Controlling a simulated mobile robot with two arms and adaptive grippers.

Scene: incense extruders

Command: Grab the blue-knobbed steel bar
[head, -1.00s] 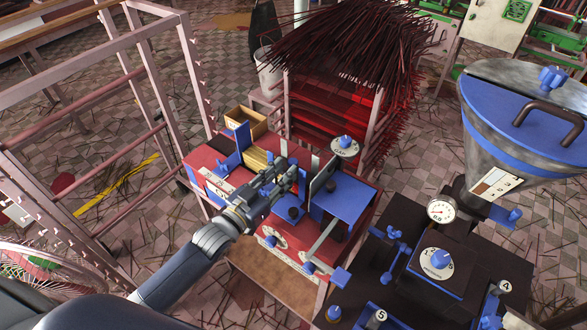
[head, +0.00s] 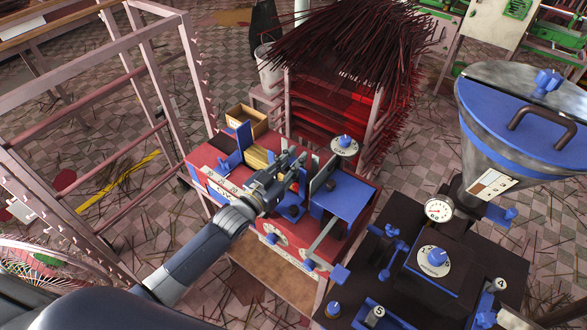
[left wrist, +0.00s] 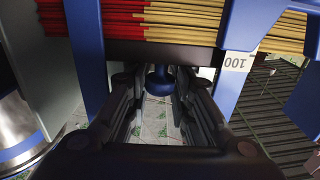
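My left gripper (head: 294,167) is over the red machine (head: 207,158), by the bundle of yellow sticks (head: 257,158). In the left wrist view its two fingers (left wrist: 158,85) are apart, with nothing held between them. A blue knob (left wrist: 158,74) shows beyond the fingertips, roughly centred between them, below a dark bar (left wrist: 150,53). Whether this knob belongs to the steel bar I cannot tell. In the head view a slanted pale steel bar (head: 323,238) runs along the machine's right front, near a blue knob (head: 308,265). My right gripper is not in view.
A rack of dark sticks (head: 345,45) is behind. A dark machine with a hopper (head: 520,125) stands at right, a pink metal frame (head: 90,95) at left.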

